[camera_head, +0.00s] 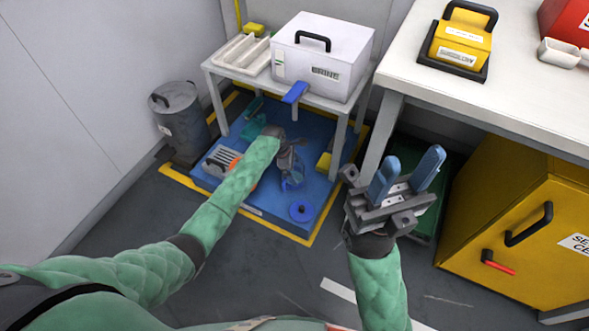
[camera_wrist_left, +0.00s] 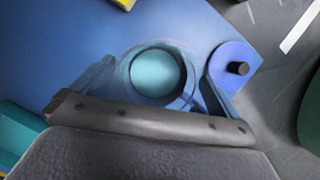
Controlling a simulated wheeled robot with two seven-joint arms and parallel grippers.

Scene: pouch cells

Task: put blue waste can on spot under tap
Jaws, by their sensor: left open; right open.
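The blue waste can (camera_head: 293,184) stands on the blue platform (camera_head: 262,203), partly covered by my left gripper (camera_head: 291,168). In the left wrist view the can (camera_wrist_left: 182,62) shows as a round blue rim with a teal inside, between my open blue fingers; I cannot tell whether they touch it. A blue tap (camera_head: 296,92) sticks out from the white box marked BRINE (camera_head: 322,60), above and behind the can. I cannot make out a marked spot under the tap. My right gripper (camera_head: 412,163) is open and empty, raised at the right.
A blue lid with a dark knob (camera_head: 302,212) lies in front of the can. A white rack (camera_head: 222,160), teal items (camera_head: 252,128) and a yellow block (camera_head: 324,163) surround it. The stand's legs (camera_head: 338,150) rise from the platform. A yellow cabinet (camera_head: 510,220) stands right.

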